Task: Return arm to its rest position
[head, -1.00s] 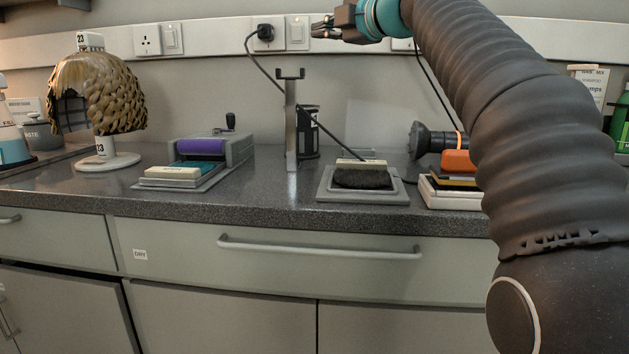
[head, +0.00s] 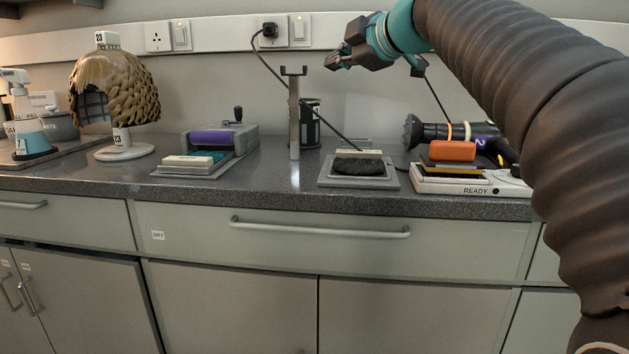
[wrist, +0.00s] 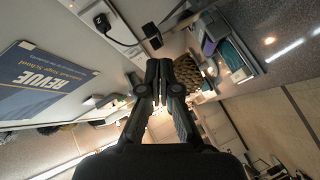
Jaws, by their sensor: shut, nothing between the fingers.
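My gripper (head: 336,60) is raised in front of the wall in the head view, above the counter and right of the socket strip's plug. It is shut and empty. In the wrist view my gripper's fingers (wrist: 158,64) meet at the middle, with nothing between them. My arm comes in from the right side of the head view and covers the right end of the counter.
The counter (head: 270,178) holds a wig on a stand (head: 112,85), a purple roller device (head: 212,138), an upright forked post (head: 294,115), a dark pad on a tray (head: 360,163) and a hair dryer (head: 450,133). A cable (head: 275,80) hangs from the plug (head: 269,30).

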